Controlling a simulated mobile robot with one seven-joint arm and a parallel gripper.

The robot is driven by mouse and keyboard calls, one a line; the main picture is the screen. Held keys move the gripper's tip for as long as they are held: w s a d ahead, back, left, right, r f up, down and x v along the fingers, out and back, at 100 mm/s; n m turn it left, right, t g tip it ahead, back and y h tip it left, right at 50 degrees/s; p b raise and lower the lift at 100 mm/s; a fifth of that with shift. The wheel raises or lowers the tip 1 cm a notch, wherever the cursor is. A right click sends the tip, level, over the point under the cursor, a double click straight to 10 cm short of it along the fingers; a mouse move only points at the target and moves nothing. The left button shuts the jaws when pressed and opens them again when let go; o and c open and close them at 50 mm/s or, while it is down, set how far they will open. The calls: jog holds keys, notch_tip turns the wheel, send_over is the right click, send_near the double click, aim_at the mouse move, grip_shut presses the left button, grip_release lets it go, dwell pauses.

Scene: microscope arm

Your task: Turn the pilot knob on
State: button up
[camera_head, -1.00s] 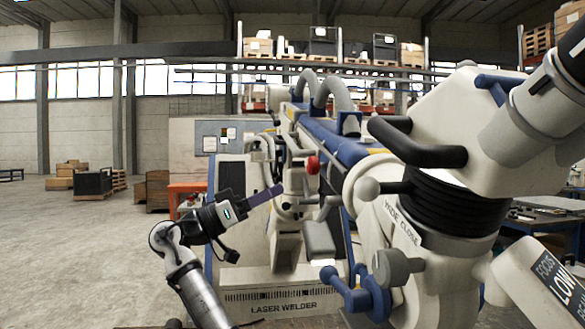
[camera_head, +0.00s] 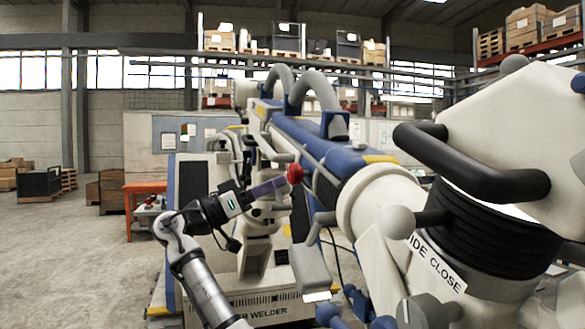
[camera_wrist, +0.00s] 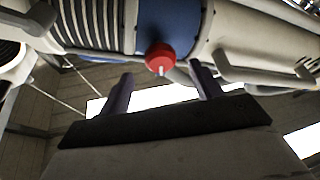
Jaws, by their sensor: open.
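A red round knob (camera_head: 295,173) sits on the side of the white and blue microscope arm (camera_head: 330,145); I cannot read a label naming it the pilot knob. My gripper (camera_head: 284,182) points up and right, its purple fingertips just below and left of the knob. In the wrist view the red knob (camera_wrist: 160,58) with a small pale pin hangs beyond and between the two fingers of my open gripper (camera_wrist: 161,82). The fingers stand apart on either side with nothing between them. I cannot tell whether they touch the knob.
A black handle (camera_head: 470,165) and a grey knob (camera_head: 428,312) of the machine are close on the right. A grey block (camera_head: 312,268) hangs below the arm. An orange table (camera_head: 135,190) stands at the left, with open floor (camera_head: 60,250) beyond.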

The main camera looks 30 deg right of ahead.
aim_at(289, 177)
jog(key=p+x, duration=0.1)
jog(key=x, duration=0.5)
jog(key=shift+r+p, duration=0.1)
jog(key=shift+p, duration=0.25)
jog(key=shift+c, duration=0.4)
jog(key=c, duration=0.9)
